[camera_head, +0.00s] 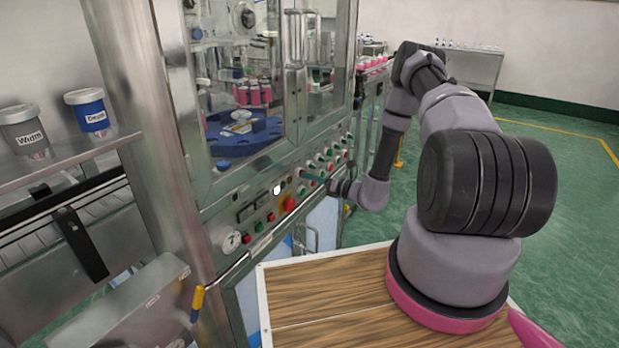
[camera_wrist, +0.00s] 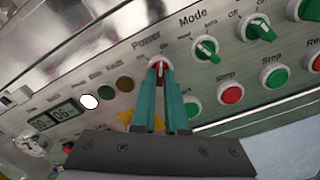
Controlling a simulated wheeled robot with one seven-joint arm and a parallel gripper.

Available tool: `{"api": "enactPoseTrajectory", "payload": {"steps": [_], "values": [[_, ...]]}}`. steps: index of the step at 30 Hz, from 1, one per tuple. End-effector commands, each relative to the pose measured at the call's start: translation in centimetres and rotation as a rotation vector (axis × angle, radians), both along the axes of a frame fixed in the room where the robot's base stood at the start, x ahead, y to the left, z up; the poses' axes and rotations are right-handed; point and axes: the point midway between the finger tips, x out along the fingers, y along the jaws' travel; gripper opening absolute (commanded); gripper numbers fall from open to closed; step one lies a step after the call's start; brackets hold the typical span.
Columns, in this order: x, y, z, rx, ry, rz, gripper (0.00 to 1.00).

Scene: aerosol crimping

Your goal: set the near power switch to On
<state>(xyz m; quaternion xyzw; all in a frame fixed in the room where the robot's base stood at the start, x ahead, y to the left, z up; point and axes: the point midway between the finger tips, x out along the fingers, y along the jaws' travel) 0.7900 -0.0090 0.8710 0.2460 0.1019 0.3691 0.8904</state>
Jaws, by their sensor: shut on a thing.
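The power switch (camera_wrist: 159,67) is a small red knob in a pale ring, under the label "Power" on the metal panel. It is in the upper middle of the wrist view. My gripper (camera_wrist: 160,76) has two teal fingers shut on the red knob, one on each side. The fingers hide part of the knob and any marks below it, so I cannot read its setting. In the head view my gripper (camera_head: 306,174) reaches the panel from the right and hides the switch.
Beside the switch are a lit white lamp (camera_wrist: 89,101), dark green and amber lamps, and a green Mode knob (camera_wrist: 206,49).

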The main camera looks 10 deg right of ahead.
Motion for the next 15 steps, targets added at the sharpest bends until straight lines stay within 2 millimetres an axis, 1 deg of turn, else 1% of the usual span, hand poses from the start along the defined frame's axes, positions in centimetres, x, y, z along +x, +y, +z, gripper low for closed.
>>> {"api": "enactPoseTrajectory", "payload": {"steps": [2, 3, 4, 5, 15], "values": [[-0.06, -0.09, -0.08, 0.000, 0.003, -0.001, 0.00], [-0.06, -0.08, -0.08, -0.001, 0.002, -0.001, 0.27], [-0.06, -0.08, -0.08, -0.001, 0.002, -0.001, 0.38], [-0.05, -0.08, -0.07, -0.001, 0.002, -0.001, 0.41], [-0.18, -0.24, -0.04, -0.001, 0.001, -0.002, 0.41]]}}
